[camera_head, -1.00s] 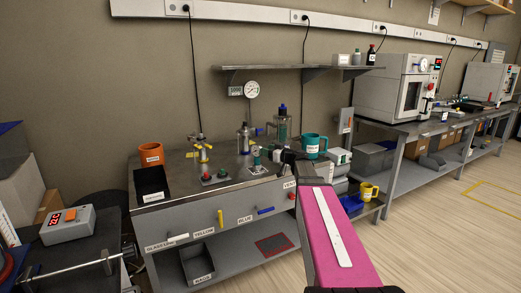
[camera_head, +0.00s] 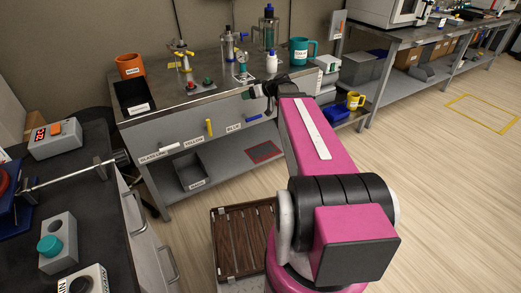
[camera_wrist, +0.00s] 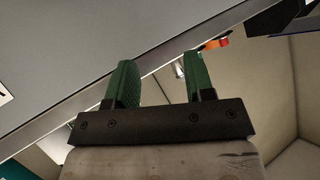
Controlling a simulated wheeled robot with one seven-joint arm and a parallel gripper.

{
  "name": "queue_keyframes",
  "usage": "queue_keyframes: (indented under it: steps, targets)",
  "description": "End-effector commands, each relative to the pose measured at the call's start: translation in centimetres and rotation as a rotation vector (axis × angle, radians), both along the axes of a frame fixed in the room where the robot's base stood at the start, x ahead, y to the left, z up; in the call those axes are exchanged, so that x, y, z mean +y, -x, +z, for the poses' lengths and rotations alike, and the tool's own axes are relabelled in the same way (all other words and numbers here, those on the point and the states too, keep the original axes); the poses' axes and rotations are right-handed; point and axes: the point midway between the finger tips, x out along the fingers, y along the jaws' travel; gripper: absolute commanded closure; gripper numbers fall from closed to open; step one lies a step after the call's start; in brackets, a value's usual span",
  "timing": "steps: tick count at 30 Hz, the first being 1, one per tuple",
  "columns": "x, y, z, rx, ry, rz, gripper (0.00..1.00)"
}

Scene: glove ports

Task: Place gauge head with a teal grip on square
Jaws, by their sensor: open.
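My gripper (camera_head: 250,92) is at the front edge of the steel workbench (camera_head: 205,98). In the wrist view its two green fingers (camera_wrist: 158,78) stand apart with nothing between them. A small teal-topped item (camera_head: 242,66) stands on the workbench beyond the gripper, near a small pale square (camera_head: 245,78); I cannot tell whether it is the gauge head. A teal knob (camera_head: 49,246) sits in a grey block on the dark left bench; its identity is also unclear.
An orange mug (camera_head: 130,66), a black tray (camera_head: 134,96), a white bottle (camera_head: 272,62) and a teal mug (camera_head: 300,52) stand on the workbench. Coloured handles stick out from its front. A slatted wooden crate (camera_head: 240,240) is on the floor. Open floor lies at right.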

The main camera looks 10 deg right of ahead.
Motion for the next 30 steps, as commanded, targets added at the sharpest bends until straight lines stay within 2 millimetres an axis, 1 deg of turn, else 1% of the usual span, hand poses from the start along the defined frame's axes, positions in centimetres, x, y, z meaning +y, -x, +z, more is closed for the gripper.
queue_keyframes:
  steps: [1, 2, 3, 5, 6, 8, 9, 12, 15, 18, 21, 30]
  targets:
    - [1.2, 2.3, -2.1, 0.101, 0.036, 0.000, 0.51]
    - [1.6, 3.4, -3.5, 0.165, 0.061, -0.008, 0.51]
    - [2.1, 5.0, -5.1, 0.249, 0.097, -0.020, 0.51]
    - [2.5, 7.4, -7.5, 0.373, 0.159, -0.052, 0.51]
    - [2.7, 9.0, -8.9, 0.450, 0.205, -0.079, 0.51]
    - [2.6, 11.4, -10.9, 0.559, 0.279, -0.132, 0.51]
    - [2.5, 12.9, -12.0, 0.623, 0.327, -0.172, 0.51]
    - [1.8, 16.2, -14.1, 0.746, 0.446, -0.278, 0.51]
    - [1.0, 18.5, -15.3, 0.818, 0.543, -0.377, 0.51]
    - [0.3, 19.8, -15.9, 0.854, 0.604, -0.448, 0.51]
    - [0.0, 20.3, -16.1, 0.867, 0.633, -0.484, 0.51]
    - [-0.1, 20.3, -16.2, 0.869, 0.637, -0.492, 0.51]
